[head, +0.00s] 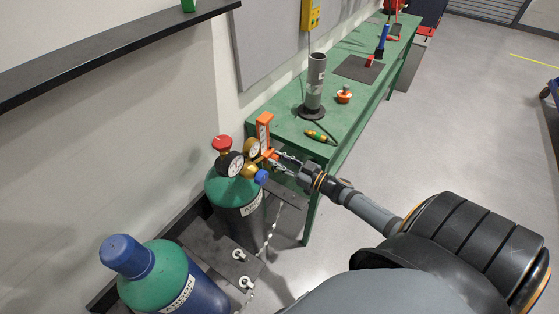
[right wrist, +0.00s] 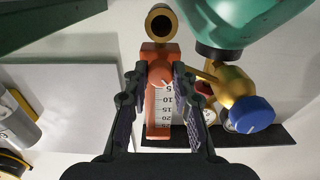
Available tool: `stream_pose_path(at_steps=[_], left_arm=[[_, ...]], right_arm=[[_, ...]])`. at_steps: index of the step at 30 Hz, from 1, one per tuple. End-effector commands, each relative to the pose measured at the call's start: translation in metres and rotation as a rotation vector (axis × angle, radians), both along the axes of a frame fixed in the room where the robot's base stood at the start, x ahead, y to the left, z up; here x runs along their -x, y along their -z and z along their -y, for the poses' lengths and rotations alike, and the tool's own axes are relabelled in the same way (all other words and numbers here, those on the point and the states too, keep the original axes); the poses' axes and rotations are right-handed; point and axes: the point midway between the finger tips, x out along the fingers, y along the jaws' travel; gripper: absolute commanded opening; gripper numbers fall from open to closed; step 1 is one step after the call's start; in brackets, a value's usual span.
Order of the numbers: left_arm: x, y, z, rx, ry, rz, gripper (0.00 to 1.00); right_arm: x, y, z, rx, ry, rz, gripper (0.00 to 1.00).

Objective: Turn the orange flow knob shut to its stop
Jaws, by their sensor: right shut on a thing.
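The orange flow knob (right wrist: 159,73) with a white mark sits at the front of the orange flowmeter (right wrist: 158,128), whose white scale has numbers. In the head view the flowmeter (head: 264,130) stands upright on the brass regulator (head: 250,169) of a green-topped cylinder (head: 231,190). My right gripper (right wrist: 160,70) has a finger on each side of the knob and is shut on it. In the head view the right gripper (head: 276,158) reaches in from the lower right and largely hides the knob. My left gripper is in neither view.
A red-topped valve (head: 222,143), gauges and a blue cap (head: 262,177) crowd close around the grip. A blue-capped cylinder (head: 160,275) stands front left. The green bench (head: 345,120) runs behind, holding a grey tube (head: 315,85) and loose tools.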

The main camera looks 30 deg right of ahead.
Motion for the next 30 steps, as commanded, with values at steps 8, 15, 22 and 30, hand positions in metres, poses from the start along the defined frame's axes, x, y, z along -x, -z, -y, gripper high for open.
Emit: stream_pose_path(at_steps=[8, 15, 22, 30], left_arm=[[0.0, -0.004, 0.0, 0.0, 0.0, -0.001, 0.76], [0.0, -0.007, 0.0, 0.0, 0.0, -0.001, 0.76], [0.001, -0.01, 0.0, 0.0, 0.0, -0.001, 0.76], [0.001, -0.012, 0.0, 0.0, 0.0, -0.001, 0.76]], right_arm=[[0.0, 0.0, 0.0, -0.189, 0.0, -0.078, 0.0], [0.0, 0.0, 0.0, -0.373, 0.001, -0.156, 0.0], [0.0, 0.0, 0.001, -0.513, 0.001, -0.214, 0.0], [0.0, 0.001, 0.001, -0.61, 0.001, -0.254, 0.0]])
